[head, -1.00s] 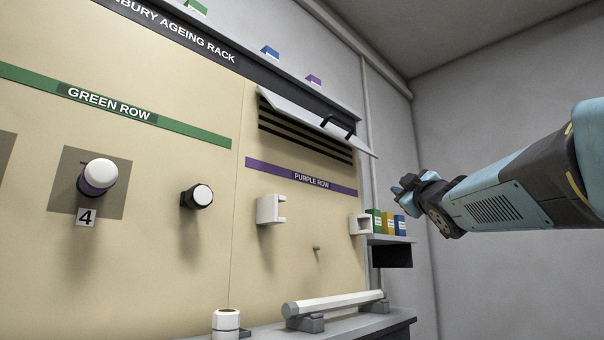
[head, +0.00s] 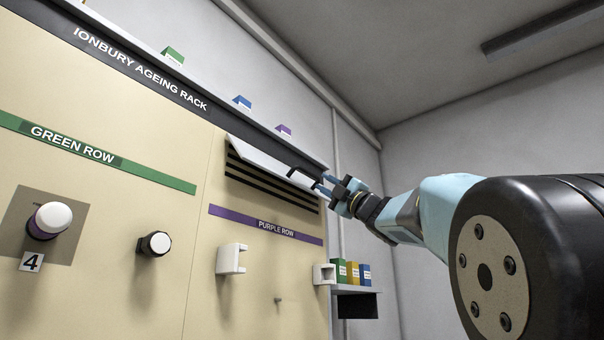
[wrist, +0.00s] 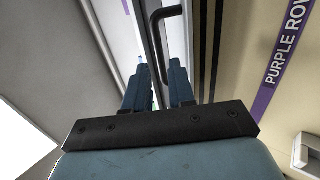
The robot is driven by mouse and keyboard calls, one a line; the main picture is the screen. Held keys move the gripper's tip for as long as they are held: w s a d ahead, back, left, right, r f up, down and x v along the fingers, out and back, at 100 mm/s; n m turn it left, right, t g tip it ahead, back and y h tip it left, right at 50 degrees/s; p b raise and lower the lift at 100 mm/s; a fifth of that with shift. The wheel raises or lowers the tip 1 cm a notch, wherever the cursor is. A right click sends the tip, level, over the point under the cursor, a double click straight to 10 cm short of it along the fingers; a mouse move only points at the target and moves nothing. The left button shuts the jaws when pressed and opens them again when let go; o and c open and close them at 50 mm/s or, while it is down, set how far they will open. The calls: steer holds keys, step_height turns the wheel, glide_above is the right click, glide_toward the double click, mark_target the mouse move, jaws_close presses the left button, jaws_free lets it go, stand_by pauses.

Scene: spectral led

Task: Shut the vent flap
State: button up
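The vent flap (head: 268,158) is a white panel hinged along its top edge above dark slats (head: 262,180). It stands tilted outward, with the slats showing beneath it. A black bar handle (head: 304,174) sits near its right end. My gripper (head: 322,184) is at the flap's right end, beside the handle. In the wrist view, the two blue fingers (wrist: 157,88) are apart, with the black handle (wrist: 166,14) just ahead and its lower part between them. I cannot tell whether either finger touches the handle or flap.
The purple row strip (head: 265,225) runs below the vent. White clips (head: 231,259) are mounted under it. A small shelf (head: 357,290) with coloured boxes (head: 353,273) is at lower right. Open room lies right of the rack.

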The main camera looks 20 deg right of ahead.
mark_target(311, 175)
steer(key=x, duration=0.9)
steer(key=shift+w+r, duration=0.15)
steer(key=shift+w, duration=0.05)
jaws_close()
